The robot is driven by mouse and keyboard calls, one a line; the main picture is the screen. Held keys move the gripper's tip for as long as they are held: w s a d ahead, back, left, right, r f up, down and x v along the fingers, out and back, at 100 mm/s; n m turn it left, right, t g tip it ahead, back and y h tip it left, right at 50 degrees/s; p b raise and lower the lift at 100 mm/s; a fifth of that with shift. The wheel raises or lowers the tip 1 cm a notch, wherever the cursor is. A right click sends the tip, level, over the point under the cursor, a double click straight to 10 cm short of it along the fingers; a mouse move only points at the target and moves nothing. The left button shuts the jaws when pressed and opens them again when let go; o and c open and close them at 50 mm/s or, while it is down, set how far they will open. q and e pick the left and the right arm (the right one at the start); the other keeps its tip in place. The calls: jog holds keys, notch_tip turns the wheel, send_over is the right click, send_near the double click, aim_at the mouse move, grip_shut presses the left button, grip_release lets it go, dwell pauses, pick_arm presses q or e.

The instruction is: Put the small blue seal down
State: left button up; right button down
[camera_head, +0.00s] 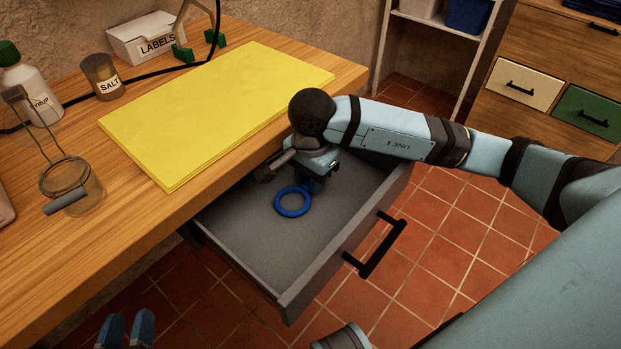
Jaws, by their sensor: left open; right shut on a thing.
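The small blue seal (292,202) is a blue ring in the open grey drawer (240,262) under the worktop. My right gripper (310,186) reaches into the drawer from the right, pointing down, and is shut on the seal at its far right edge. The fingertips are partly hidden by the wrist. I cannot tell whether the seal touches the drawer floor or hangs just above it. My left gripper (126,330) is open and empty at the bottom left edge, below the worktop, with only its blue fingertips showing.
A yellow mat (235,110) lies bare on the wooden worktop. The drawer floor beside the seal is clear. The drawer's black handle (377,246) sticks out.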

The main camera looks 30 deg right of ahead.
pick_arm(q)
jog(key=shift+r, duration=0.35)
jog(key=shift+f, duration=0.1)
pick_arm(e)
jog(key=shift+f, duration=0.1)
jog(key=c, duration=1.3)
grip_release()
jog(key=shift+c, duration=0.2)
jog(key=o, duration=0.4)
pick_arm(q)
jog(key=shift+w+d+r, duration=0.1)
jog(key=shift+w+r, duration=0.05)
jog(key=shift+r, duration=0.1)
pick_arm(e)
jog(key=shift+o, duration=0.2)
